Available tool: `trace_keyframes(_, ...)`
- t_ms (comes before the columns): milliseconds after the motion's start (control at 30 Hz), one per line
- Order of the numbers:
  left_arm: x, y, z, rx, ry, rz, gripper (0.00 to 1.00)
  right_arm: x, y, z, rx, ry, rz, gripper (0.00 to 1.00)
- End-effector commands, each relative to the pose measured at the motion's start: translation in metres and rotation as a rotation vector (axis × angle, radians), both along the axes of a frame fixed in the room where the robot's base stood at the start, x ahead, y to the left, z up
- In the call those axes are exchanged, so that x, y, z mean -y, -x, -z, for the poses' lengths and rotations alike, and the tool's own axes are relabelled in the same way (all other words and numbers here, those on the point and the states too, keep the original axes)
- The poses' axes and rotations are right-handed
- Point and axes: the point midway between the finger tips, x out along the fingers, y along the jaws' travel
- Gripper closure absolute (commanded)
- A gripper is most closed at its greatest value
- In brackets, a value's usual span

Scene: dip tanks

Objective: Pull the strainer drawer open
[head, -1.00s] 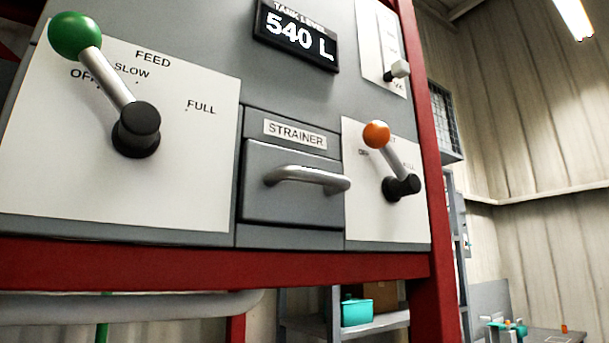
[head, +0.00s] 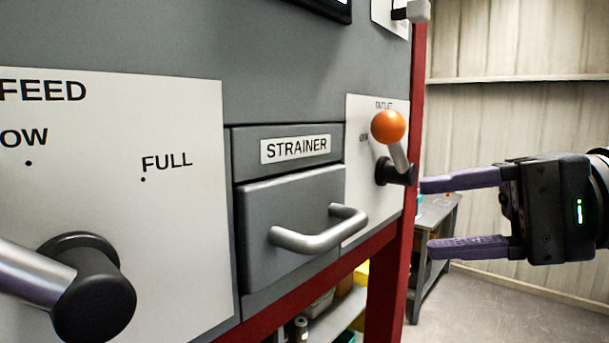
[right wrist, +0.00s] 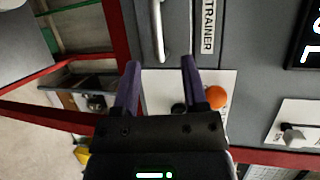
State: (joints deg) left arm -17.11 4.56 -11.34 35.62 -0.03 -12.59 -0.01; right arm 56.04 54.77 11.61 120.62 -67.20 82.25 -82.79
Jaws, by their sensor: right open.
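The strainer drawer (head: 275,205) is a grey front under a STRAINER label (head: 296,148), set in the grey panel, and it looks closed. Its silver bar handle (head: 318,235) sticks out from the front. My right gripper (head: 432,217) is open and empty, to the right of the handle and apart from it, near the panel's red right post. In the right wrist view my right gripper (right wrist: 160,64) points towards the panel, with the handle (right wrist: 160,28) beyond its fingertips and the label (right wrist: 208,25) beside it. My left gripper is not in view.
An orange-knobbed lever (head: 388,127) stands right of the drawer, close to my right fingers. A large lever (head: 85,285) is at lower left. A red frame post (head: 392,275) edges the panel. Beyond it are a grey table (head: 436,215) and open floor.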

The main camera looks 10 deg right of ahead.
Motion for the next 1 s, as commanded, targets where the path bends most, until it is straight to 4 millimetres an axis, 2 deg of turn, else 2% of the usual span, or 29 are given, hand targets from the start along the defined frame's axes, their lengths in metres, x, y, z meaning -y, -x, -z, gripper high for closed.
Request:
trace_keyframes(300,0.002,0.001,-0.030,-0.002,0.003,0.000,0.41,-0.061,-0.033,0.013,-0.007,-0.006,-0.010,0.44)
trace_keyframes(400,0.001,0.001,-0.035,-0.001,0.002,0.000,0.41,-0.073,-0.041,0.018,-0.009,-0.007,-0.008,0.44)
trace_keyframes(733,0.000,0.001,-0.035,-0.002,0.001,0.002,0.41,-0.080,-0.045,0.022,-0.009,-0.008,-0.007,0.44)
trace_keyframes(1000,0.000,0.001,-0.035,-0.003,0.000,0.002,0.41,-0.080,-0.045,0.022,-0.010,-0.008,-0.006,1.00)
